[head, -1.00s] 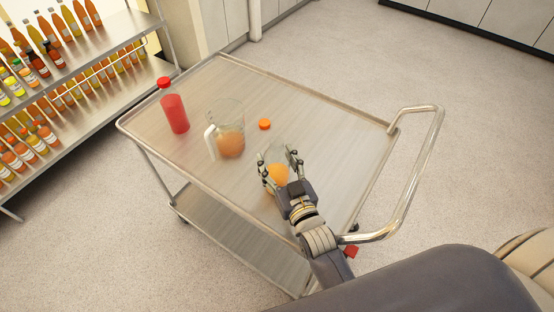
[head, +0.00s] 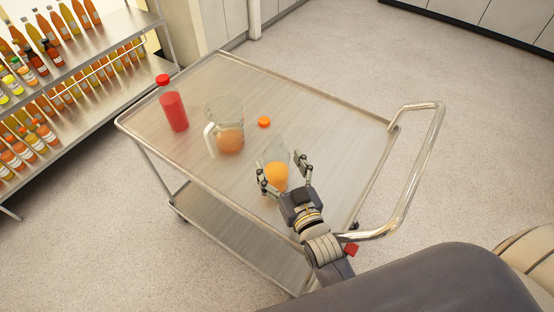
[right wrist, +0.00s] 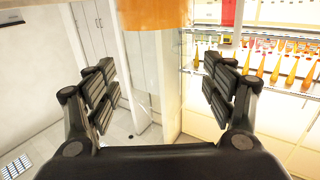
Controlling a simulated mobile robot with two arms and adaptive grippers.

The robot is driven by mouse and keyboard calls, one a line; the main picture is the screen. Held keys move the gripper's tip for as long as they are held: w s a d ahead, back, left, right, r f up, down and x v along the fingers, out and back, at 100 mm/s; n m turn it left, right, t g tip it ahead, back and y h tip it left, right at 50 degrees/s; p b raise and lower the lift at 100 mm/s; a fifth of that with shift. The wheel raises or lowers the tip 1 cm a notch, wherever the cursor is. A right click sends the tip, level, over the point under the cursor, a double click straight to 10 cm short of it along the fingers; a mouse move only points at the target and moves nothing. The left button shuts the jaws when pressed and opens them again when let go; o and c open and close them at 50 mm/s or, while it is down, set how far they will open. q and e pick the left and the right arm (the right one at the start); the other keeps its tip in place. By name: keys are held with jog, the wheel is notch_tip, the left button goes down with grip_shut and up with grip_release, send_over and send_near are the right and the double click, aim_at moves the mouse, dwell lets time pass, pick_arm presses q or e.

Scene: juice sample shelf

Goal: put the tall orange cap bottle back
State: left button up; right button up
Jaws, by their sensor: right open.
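A clear, open-topped bottle with orange juice (head: 277,174) stands on the cart near its front. It carries no cap. A loose orange cap (head: 264,122) lies on the cart behind it. My right gripper (head: 282,166) is open, with its fingers spread on either side of the bottle and a gap to the right finger. In the right wrist view, the open fingers (right wrist: 162,78) frame the orange juice (right wrist: 155,12) and clear glass. Whether the left finger touches the bottle is unclear. My left gripper is not in view.
A clear jug with orange juice (head: 230,140) and a red bottle with a red cap (head: 174,112) stand on the cart (head: 310,110) farther back. A metal handle (head: 425,170) rises at the right. A shelf of juice bottles (head: 90,110) stands at the left.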

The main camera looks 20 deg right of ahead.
jog(key=shift+s+d+b, duration=0.2)
jog(key=shift+s+b, duration=0.2)
jog(key=shift+s, duration=2.2)
